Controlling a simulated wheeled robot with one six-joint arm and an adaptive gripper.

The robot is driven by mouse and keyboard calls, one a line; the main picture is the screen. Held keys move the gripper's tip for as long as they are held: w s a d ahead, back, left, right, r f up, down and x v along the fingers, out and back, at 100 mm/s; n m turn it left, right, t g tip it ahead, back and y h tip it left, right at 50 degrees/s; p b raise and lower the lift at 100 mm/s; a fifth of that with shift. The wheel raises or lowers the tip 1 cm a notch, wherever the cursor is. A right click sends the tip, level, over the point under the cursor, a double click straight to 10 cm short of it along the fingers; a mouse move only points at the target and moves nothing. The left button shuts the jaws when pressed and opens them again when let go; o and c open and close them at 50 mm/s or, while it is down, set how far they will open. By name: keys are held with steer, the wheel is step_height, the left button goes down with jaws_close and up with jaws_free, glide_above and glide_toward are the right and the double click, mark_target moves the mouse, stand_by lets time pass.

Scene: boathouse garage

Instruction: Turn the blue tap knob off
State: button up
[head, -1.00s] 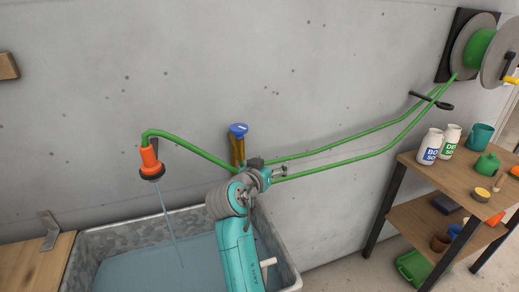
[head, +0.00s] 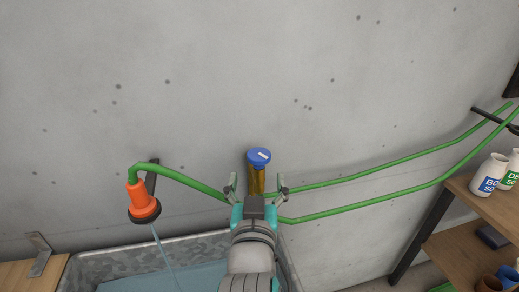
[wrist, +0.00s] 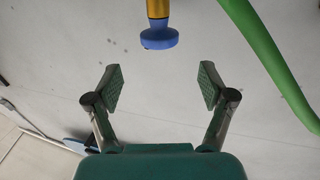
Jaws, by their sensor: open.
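The blue tap knob (head: 259,156) sits on top of an upright brass tap body (head: 257,180) against the concrete wall. A white mark shows on the knob's top. In the wrist view the blue knob (wrist: 159,37) appears beyond the fingertips, roughly centred between them. My gripper (head: 256,188) is open and empty, its fingers spread to either side of the tap in the head view. It also shows open in the wrist view (wrist: 160,87), with the knob apart from both fingers. Water runs from the orange nozzle (head: 142,200).
A green hose (head: 390,203) runs along the wall beside the tap, and the wrist view shows it (wrist: 270,60) close to the right finger. A metal trough (head: 100,272) with water lies below. A wooden shelf (head: 470,240) with bottles stands at right.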

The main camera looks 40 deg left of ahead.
mark_target(258, 161)
steer(key=x, duration=0.9)
steer(key=shift+w+a, duration=0.2)
steer(key=shift+w, duration=0.1)
steer(key=shift+c, duration=0.3)
steer(key=c, duration=1.1)
